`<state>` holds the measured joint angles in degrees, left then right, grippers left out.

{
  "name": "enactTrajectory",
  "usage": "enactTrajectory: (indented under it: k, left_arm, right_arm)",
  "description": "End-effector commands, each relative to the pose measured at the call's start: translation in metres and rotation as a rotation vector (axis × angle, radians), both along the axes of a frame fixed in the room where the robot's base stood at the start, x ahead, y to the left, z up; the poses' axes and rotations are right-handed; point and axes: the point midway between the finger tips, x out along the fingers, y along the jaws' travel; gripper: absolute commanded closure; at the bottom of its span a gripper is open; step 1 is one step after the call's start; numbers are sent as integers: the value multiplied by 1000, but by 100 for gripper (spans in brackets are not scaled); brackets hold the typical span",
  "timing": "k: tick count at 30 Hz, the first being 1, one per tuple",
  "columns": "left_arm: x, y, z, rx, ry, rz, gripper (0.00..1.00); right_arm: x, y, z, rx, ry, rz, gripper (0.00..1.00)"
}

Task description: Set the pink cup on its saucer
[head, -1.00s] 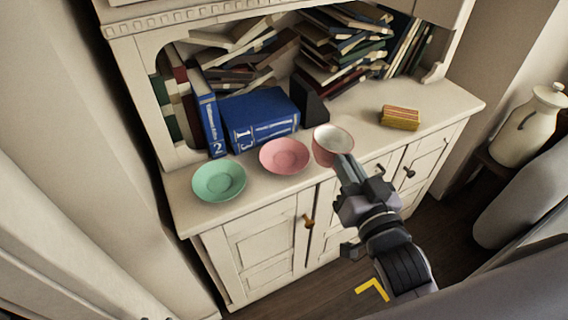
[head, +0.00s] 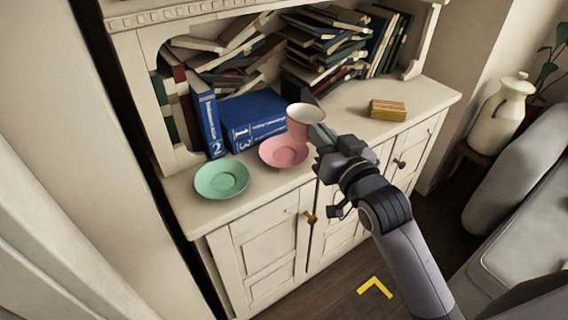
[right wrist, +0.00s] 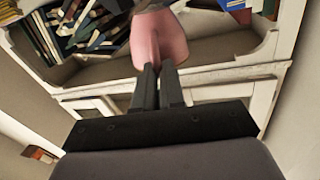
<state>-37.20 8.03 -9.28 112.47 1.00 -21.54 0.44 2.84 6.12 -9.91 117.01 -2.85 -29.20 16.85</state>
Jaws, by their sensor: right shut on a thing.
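The pink cup (head: 298,123) is held by my right gripper (head: 318,134), which is shut on it. In the head view the cup overlaps the right edge of the pink saucer (head: 284,153) and looks a little above and to the right of its middle. The cup is roughly upright, its pale inside showing. In the right wrist view the pink cup (right wrist: 158,38) sits at the tips of my right gripper's fingers (right wrist: 158,72). The pink saucer lies empty on the cabinet top. My left gripper is not in view.
A green saucer (head: 221,180) lies left of the pink one. Blue books (head: 255,115) stand behind the saucers. A white jug (head: 503,112) stands at the right.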

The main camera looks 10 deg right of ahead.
Motion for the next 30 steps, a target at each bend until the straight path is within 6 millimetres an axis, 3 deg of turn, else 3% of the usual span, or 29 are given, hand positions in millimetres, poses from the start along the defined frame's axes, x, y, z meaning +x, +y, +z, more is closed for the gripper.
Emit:
enactTrajectory:
  k: [1,9,15,20,25,30]
  left_arm:
    - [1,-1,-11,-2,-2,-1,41]
    - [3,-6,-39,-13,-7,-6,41]
    - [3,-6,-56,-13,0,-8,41]
    - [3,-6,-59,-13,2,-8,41]
    - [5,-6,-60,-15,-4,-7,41]
    - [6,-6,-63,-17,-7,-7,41]
  right_arm:
    - [14,1,1,-9,-11,20,100]
    - [68,7,34,-50,-15,129,100]
    - [90,9,63,-70,-19,194,100]
    - [96,8,76,-78,-17,220,100]
    - [97,9,58,-77,-10,228,100]
    - [96,8,12,-78,-9,226,100]
